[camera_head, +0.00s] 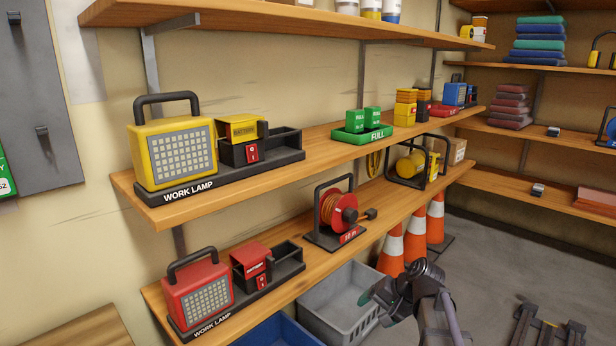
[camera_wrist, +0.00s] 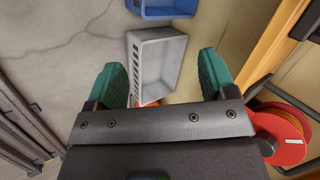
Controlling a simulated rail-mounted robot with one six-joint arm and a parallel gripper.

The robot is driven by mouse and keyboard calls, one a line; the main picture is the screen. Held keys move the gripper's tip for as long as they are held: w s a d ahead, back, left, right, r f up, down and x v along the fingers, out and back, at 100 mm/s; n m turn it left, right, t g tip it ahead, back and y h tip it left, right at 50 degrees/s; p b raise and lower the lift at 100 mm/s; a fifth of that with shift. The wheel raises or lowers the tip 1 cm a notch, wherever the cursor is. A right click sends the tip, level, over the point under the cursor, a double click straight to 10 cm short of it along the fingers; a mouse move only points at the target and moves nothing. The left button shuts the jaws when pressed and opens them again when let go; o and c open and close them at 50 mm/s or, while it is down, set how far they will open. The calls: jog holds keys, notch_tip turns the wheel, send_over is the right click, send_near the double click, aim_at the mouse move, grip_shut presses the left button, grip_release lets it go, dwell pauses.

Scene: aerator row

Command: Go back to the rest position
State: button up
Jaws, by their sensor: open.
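My gripper (camera_head: 371,293) is at the lower middle of the head view, in front of the lower shelf and above the floor by a grey crate. In the wrist view my gripper (camera_wrist: 165,80) shows its two green fingers wide apart with nothing held between them. The grey crate (camera_wrist: 133,68) shows beyond and between the fingers, clear of them. In the head view the same grey crate (camera_head: 318,324) stands on the floor, partly behind my gripper.
A yellow work lamp (camera_head: 181,152) stands on the upper shelf (camera_head: 300,160). A red work lamp (camera_head: 198,294) and a cable reel (camera_head: 337,211) stand on the lower shelf. Orange cones (camera_head: 414,241) stand behind my arm. A blue crate (camera_head: 279,331) is beside the grey one. Floor at right is partly clear.

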jog(key=s+r+n+g+h+p, duration=0.2)
jog(key=s+n+g+h+p, duration=0.25)
jog(key=s, duration=1.15)
notch_tip(320, 180, up, 38)
jog(key=a+t+h+p, duration=0.1)
jog(key=a+h+p, duration=0.1)
jog(key=p, duration=3.6)
jog(key=m+t+y+b, duration=0.3)
jog(key=t+y+b, duration=1)
jog(key=b, duration=3.2)
send_near(354, 219)
jog(key=x, duration=1)
jog(key=shift+a+r, duration=0.15)
